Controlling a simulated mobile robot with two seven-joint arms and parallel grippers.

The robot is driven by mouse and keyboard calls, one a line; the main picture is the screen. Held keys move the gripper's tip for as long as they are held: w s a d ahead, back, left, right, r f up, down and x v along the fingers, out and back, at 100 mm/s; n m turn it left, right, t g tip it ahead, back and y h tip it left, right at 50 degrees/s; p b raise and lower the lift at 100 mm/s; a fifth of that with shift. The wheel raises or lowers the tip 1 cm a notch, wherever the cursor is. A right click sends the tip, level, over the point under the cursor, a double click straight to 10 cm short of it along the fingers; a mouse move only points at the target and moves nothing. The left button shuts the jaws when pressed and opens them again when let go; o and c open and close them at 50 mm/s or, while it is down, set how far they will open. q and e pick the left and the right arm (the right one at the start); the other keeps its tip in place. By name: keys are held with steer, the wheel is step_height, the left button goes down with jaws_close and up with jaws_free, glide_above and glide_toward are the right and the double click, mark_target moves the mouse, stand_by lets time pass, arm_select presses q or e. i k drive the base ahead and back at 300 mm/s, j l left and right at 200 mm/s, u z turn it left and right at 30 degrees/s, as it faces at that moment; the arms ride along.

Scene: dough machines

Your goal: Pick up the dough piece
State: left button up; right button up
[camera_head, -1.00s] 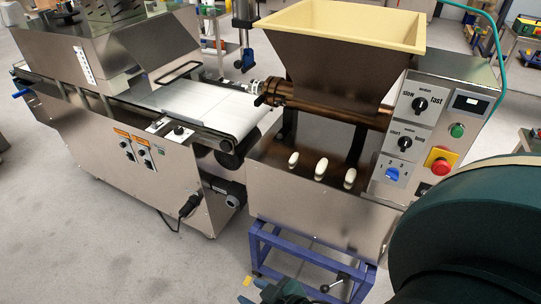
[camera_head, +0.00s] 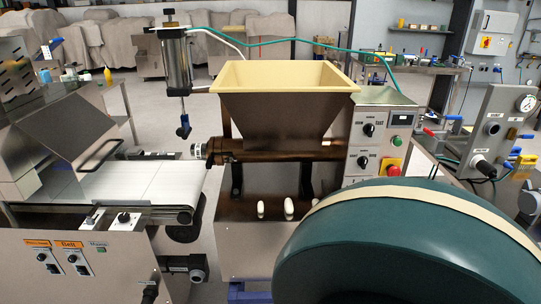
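Small white dough pieces lie on the steel shelf below the hopper of the dough machine (camera_head: 283,112). One dough piece (camera_head: 261,209) is on the left and another dough piece (camera_head: 289,206) is to its right. Farther right, the shelf is covered by a large dark green rounded part of my own arm with a cream band. This part fills the lower right of the view. Neither of my grippers shows, so I cannot see whether they are open or shut.
A conveyor with a white belt (camera_head: 150,182) stands left of the shelf. A control panel (camera_head: 372,140) with a red stop button is right of the hopper. A vertical cylinder device (camera_head: 177,68) stands behind, with a green hose running right. Other benches stand at the right.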

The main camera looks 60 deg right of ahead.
mark_target(260, 205)
steer(key=i+j+z, duration=0.1)
steer(key=z, duration=1.45)
